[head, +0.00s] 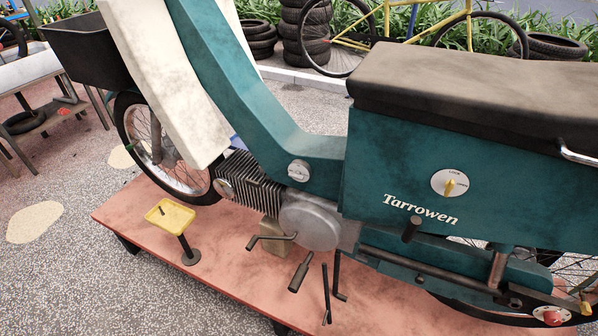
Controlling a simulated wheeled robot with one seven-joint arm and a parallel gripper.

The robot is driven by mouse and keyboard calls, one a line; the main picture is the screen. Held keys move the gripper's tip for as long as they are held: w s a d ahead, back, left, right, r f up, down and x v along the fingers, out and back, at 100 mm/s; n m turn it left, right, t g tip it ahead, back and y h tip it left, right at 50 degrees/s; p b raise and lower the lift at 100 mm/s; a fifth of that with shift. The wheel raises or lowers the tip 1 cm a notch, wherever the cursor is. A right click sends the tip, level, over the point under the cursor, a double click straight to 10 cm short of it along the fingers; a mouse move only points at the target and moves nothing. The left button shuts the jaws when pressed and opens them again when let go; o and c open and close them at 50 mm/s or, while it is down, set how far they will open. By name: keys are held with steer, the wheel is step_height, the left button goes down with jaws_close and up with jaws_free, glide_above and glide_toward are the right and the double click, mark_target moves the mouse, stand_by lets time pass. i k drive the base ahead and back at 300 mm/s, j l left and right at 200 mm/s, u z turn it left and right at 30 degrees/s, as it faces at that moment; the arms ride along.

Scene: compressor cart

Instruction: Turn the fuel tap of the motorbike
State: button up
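The lever looks roughly upright. Small lettering on the plate is too small to read. I cannot tell for certain which one is the fuel tap. My gripper is not in view.
The platform (215,255) carries a yellow tray stand (171,216) at its left. A pedal, crank and stand legs stick out below the engine. A workbench is at far left, tyres (305,30) and a yellow bicycle behind. The speckled floor in front is clear.

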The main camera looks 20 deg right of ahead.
mark_target(297, 174)
steer(key=i+j+u, duration=0.45)
steer(key=i+j, duration=0.25)
steer(key=i, duration=0.15)
